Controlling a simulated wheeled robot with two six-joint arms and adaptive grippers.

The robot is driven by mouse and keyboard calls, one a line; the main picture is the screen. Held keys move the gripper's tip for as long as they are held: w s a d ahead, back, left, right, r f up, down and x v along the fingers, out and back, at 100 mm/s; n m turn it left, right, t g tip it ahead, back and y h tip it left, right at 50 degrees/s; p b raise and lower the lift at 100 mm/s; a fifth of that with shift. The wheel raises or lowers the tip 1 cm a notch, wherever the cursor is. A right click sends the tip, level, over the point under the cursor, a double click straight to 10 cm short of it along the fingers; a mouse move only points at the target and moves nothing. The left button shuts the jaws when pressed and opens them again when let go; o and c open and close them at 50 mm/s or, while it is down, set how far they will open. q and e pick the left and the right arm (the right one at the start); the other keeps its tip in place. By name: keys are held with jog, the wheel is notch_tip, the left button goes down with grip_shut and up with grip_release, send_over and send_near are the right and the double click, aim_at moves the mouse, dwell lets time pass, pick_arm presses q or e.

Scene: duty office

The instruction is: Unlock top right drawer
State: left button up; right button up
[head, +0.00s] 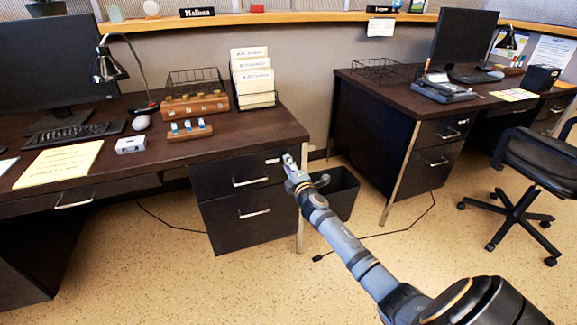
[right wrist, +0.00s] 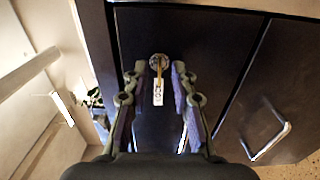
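The top right drawer (head: 215,181) is dark, shut, and set under the right end of the near desk. In the right wrist view its front (right wrist: 205,50) carries a round metal lock (right wrist: 159,61). A key with a pale tag (right wrist: 158,94) stands at the lock and points toward my camera. My right gripper (head: 290,163) is at the drawer's upper right corner. In the right wrist view the open fingers (right wrist: 158,78) lie on either side of the key and tag, with a gap on both sides. My left gripper is out of view.
The lower drawer (head: 230,222) is shut below. A black bin (head: 340,190) stands right of the desk, partly behind my right arm. On the desktop (head: 245,130) are a file rack (head: 252,80), a wooden stand (head: 190,131) and a keyboard (head: 75,134). An office chair (head: 540,160) is at right.

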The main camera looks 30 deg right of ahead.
jog(key=v, duration=1.2)
